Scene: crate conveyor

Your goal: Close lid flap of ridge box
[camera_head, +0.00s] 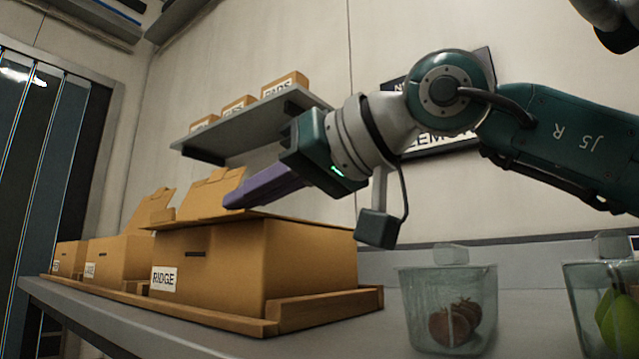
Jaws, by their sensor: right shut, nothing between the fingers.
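The ridge box (225,273) is a brown cardboard box with a white RIDGE label, nearest in a row on the bench. One flap (210,196) stands up at its back left. Another flap (262,222) lies nearly level across the top toward the right. My right gripper (232,201) has purple fingers and reaches in from the right, low over the box top. Its fingers are shut and empty, with the tips close to the upright flap and just above the level one. I cannot tell whether they touch. My left gripper is not in view.
Two more cardboard boxes (115,262) (68,257) stand farther left. A wooden rail (325,308) edges the row. Clear containers, one with dark red fruit (447,300) and one with green fruit (603,310), stand right. A wall shelf (235,132) holds small boxes.

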